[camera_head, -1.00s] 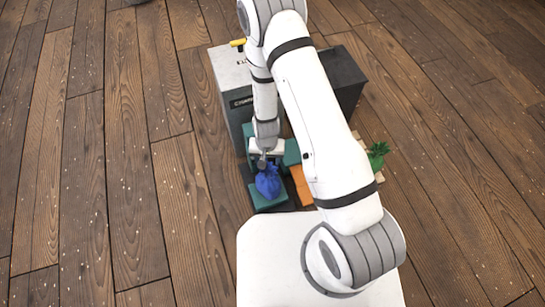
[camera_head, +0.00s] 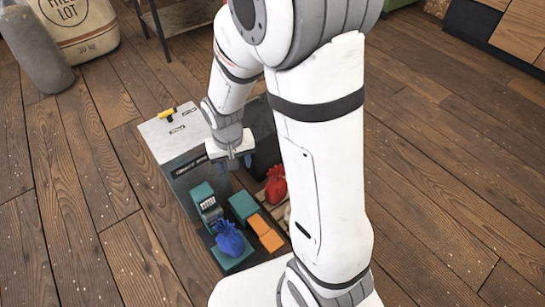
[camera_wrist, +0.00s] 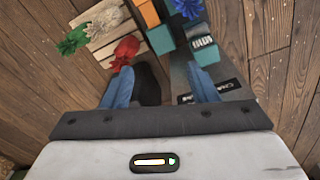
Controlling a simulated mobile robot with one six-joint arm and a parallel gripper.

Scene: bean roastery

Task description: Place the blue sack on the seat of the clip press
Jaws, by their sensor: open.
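The blue sack (camera_head: 229,239) sits upright on the teal seat (camera_head: 236,264) at the front of the clip press (camera_head: 178,138), a grey cabinet with a pale top. The sack also shows at the top edge of the wrist view (camera_wrist: 187,8), partly cut off. My gripper (camera_head: 232,165) is above and behind the sack, clear of it, beside the cabinet. In the wrist view its two blue fingers (camera_wrist: 160,86) are spread wide with nothing between them.
A red sack (camera_wrist: 125,50) and a green sack (camera_wrist: 72,41) stand on a slatted wooden pallet (camera_wrist: 103,47). Orange blocks (camera_head: 265,232) and a teal block (camera_head: 243,206) lie beside the seat. A large cream sack (camera_head: 70,25) stands far left. The wooden floor at left is open.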

